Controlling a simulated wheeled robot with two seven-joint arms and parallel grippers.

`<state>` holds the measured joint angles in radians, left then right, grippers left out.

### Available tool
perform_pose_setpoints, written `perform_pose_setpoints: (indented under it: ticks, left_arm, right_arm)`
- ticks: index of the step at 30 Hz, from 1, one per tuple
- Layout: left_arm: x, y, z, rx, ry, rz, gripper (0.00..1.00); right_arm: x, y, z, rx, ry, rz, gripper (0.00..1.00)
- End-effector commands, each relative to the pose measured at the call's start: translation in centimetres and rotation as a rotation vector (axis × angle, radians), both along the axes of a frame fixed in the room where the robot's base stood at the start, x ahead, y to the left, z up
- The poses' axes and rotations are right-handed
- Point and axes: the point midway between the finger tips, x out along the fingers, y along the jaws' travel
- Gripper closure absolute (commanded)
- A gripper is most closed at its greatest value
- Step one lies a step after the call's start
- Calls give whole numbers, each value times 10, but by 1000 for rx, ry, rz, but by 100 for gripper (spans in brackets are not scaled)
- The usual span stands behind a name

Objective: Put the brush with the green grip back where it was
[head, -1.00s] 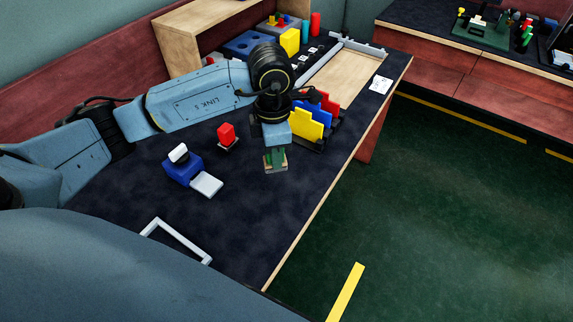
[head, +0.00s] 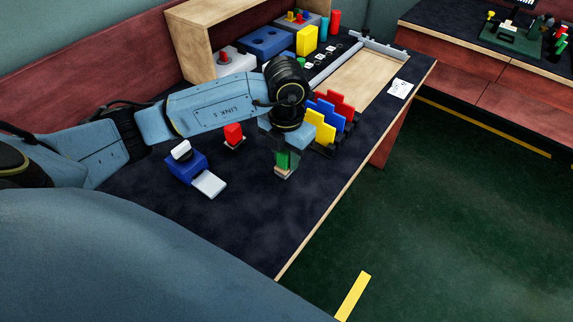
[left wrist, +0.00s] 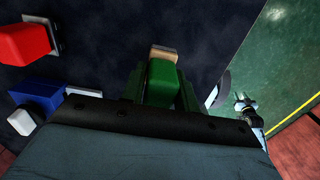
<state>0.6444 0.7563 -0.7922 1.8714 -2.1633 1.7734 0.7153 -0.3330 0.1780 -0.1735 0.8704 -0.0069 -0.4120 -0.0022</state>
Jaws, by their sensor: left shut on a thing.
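The brush with the green grip (head: 283,161) is in my left gripper (head: 285,160), which is shut on its green grip. The brush hangs roughly upright over the dark table, its pale wooden end (head: 284,173) downward, close to the table top; I cannot tell if it touches. In the left wrist view the green grip (left wrist: 162,82) sits between the fingers, with the tan end (left wrist: 163,53) beyond. My right gripper (left wrist: 245,105) shows small at the right of the left wrist view, over the floor, its fingers apart. It is not in the head view.
A red block (head: 234,134) on a small base and a blue block with a pale plate (head: 187,167) stand left of the brush. A rack of yellow, blue and red plates (head: 326,121) stands just behind right. Dark table in front is clear to its wooden edge (head: 320,222).

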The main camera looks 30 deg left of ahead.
Motion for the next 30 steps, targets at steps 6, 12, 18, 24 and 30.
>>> perform_pose_setpoints:
  ticks: [6,12,18,24,30]
  left_arm:
    - [-1,-1,-30,-1,2,-1,95]
    - [0,0,-31,-1,0,-2,95]
    - [0,0,-33,0,1,-1,95]
    - [0,0,-33,0,1,-1,51]
    - [0,0,-33,0,1,-1,48]
  right_arm:
    - [17,2,4,1,-13,-7,58]
    - [18,3,6,0,-12,-7,58]
    - [22,3,6,1,-16,-8,58]
    - [24,4,8,1,-19,-8,58]
    - [24,4,8,2,-19,-9,58]
